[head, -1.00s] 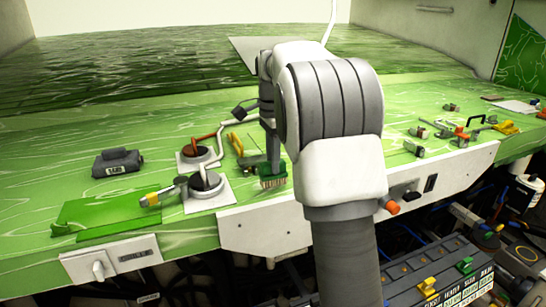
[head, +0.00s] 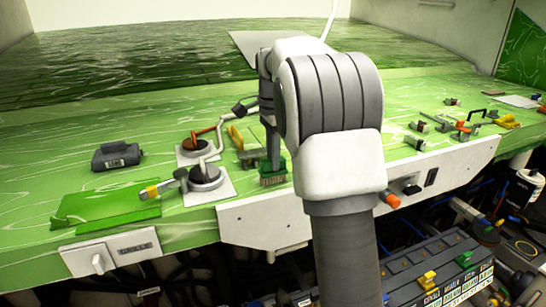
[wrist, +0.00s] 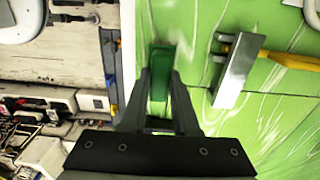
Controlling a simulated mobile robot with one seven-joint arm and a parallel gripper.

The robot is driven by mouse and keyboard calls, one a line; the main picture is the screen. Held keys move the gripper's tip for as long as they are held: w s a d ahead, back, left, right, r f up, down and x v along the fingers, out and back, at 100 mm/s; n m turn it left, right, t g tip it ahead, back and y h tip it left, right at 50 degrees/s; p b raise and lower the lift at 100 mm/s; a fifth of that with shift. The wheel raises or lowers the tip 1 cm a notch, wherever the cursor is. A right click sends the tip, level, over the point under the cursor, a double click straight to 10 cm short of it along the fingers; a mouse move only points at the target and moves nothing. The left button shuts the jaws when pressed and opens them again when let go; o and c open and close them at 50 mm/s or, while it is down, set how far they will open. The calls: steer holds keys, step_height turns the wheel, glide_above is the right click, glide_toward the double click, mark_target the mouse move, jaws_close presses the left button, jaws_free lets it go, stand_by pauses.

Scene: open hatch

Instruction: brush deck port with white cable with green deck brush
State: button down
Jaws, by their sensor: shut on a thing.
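The green deck brush (head: 273,173) has pale bristles pointing down, low over the green deck near its front edge. I cannot tell whether the bristles touch the deck. My gripper (head: 274,152) is shut on the brush; in the wrist view the green brush (wrist: 158,84) sits between the two fingers (wrist: 160,92). The deck port with white cable (head: 206,180) is a dark round port on a white square plate, left of the brush and apart from it. Its pale cable rises from the port. My arm hides part of the deck behind the gripper.
A second port (head: 195,150) with a red cable lies behind the first. A green mat (head: 105,205), a hammer-like tool (head: 165,186) and a dark box (head: 117,157) are left. Several small parts lie right.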

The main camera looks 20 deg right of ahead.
steer(key=shift+f, duration=0.25)
steer(key=c, duration=0.6)
jaws_free()
step_height(320, 180, up, 17)
steer(key=p, duration=0.4)
steer(key=s+a+r+n+t+b, duration=0.1)
steer(key=s+a+r+n+t, duration=0.2)
steer(key=s, duration=0.4)
steer(key=s+a+f+n+t, duration=0.1)
steer(key=s+a+f+n, duration=0.1)
steer(key=s+f+n, duration=0.3)
steer(key=s+a+f+n+b, duration=0.1)
steer(key=s+a+f+n, duration=0.2)
steer(key=s, duration=0.7)
steer(key=s+a+f+n+t+b, duration=0.1)
steer(key=s+a+f+n, duration=0.2)
steer(key=s+f+n, duration=0.4)
step_height(320, 180, down, 3)
steer(key=shift+s+f+t, duration=0.15)
steer(key=shift+f+t, duration=0.05)
steer(key=shift+t, duration=0.1)
